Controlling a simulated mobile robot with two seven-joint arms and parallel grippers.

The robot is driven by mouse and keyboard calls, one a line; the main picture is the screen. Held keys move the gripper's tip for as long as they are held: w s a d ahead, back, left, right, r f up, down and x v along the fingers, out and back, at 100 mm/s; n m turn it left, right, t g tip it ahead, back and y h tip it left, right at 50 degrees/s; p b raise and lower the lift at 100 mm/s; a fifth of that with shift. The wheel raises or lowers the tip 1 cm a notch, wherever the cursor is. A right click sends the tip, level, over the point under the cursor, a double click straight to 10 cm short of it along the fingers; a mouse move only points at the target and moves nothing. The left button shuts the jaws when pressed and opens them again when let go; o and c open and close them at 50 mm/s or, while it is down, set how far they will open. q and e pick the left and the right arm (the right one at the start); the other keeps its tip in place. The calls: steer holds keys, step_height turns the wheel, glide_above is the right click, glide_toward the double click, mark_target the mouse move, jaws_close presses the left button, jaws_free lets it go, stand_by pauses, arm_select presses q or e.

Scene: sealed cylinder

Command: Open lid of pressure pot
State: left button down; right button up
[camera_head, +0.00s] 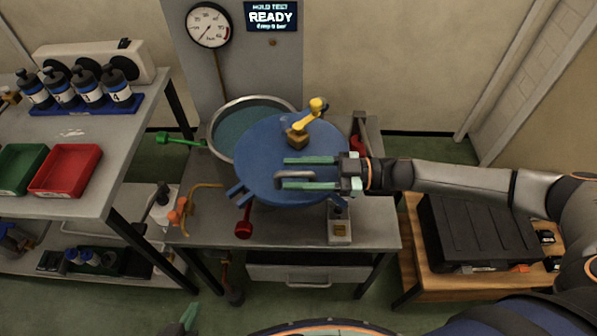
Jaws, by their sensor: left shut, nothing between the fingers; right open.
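The blue round lid (258,150) of the pressure pot is off to the right and front of the pot's opening, so the pot's metal rim (214,122) and teal inside (232,133) show at the back left. The lid still overlaps part of the opening. A yellow lever on a brass block (298,137) stands on the lid. My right gripper (285,168) reaches in from the right over the lid, open, with its green fingers on either side of the grey lid handle (294,175). My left gripper (184,319) shows only partly at the bottom edge, shut and empty.
A green-handled lever (178,139) sticks out left of the pot and a red knob (243,226) hangs at its front. A gauge (207,25) and "READY" sign (271,16) are behind. A bench with a red tray (66,168) stands left, a black case (476,230) right.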

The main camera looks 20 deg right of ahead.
step_height(320, 180, up, 3)
steer(key=shift+f, duration=0.1)
steer(key=s+a+r, duration=0.3)
steer(key=s+r, duration=0.7)
steer(key=s, duration=0.3)
steer(key=shift+s+a, duration=0.3)
steer(key=shift+a, duration=0.05)
steer(key=shift+r, duration=0.1)
